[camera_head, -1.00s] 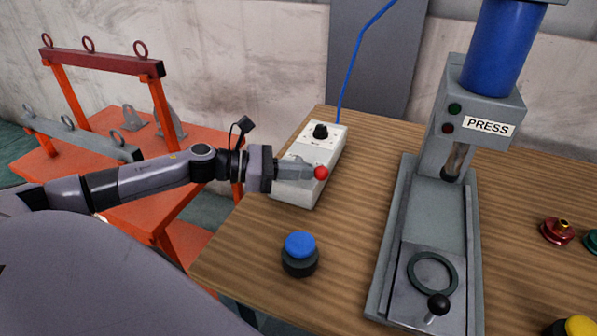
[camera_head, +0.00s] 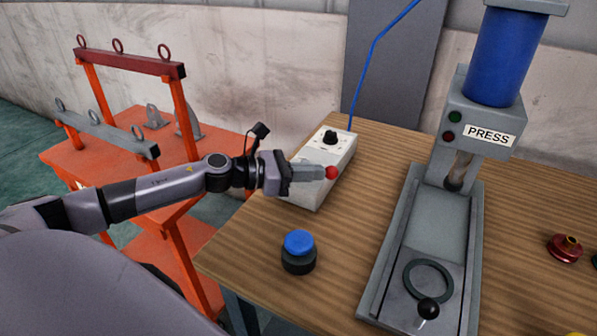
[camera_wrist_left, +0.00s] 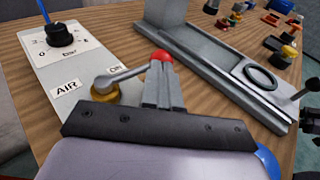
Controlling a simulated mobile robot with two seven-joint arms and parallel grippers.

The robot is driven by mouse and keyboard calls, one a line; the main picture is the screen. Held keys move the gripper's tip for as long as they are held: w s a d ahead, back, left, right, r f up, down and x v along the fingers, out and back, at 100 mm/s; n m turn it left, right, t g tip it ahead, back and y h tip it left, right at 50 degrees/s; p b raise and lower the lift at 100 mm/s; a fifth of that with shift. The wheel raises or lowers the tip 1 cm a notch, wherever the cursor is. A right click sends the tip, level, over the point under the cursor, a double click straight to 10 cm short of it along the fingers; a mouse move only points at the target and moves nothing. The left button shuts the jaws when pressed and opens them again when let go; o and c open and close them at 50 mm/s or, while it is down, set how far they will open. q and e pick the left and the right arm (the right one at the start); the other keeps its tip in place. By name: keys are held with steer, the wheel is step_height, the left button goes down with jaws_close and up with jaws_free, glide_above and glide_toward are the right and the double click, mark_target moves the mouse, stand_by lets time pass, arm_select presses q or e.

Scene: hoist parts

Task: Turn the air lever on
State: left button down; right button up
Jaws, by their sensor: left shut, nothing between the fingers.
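The air lever is a grey arm (camera_wrist_left: 128,74) on a brass pivot (camera_wrist_left: 103,93), ending in a red ball knob (camera_wrist_left: 162,57). It sits on a white box marked AIR (camera_wrist_left: 67,88), with an ON label (camera_wrist_left: 116,70) beside the lever. In the wrist view the lever points right and away from the pivot. In the head view the knob (camera_head: 332,172) is at the right side of the white box (camera_head: 309,195). My left gripper (camera_head: 322,173) is shut and empty, its fingertips right at the knob. Contact is unclear. My right gripper is not in view.
A black dial (camera_head: 330,138) and blue hose (camera_head: 372,60) are at the box's far end. A blue button (camera_head: 298,243) stands nearer on the wooden table (camera_head: 345,262). The press (camera_head: 440,225) stands to the right. An orange stand (camera_head: 185,210) is at the left.

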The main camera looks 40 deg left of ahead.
arm_select(q)
steer(key=shift+w+d, duration=0.2)
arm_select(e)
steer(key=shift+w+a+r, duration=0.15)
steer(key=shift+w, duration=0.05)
arm_select(q)
steer(key=shift+w+d, duration=0.35)
steer(key=shift+d, duration=0.05)
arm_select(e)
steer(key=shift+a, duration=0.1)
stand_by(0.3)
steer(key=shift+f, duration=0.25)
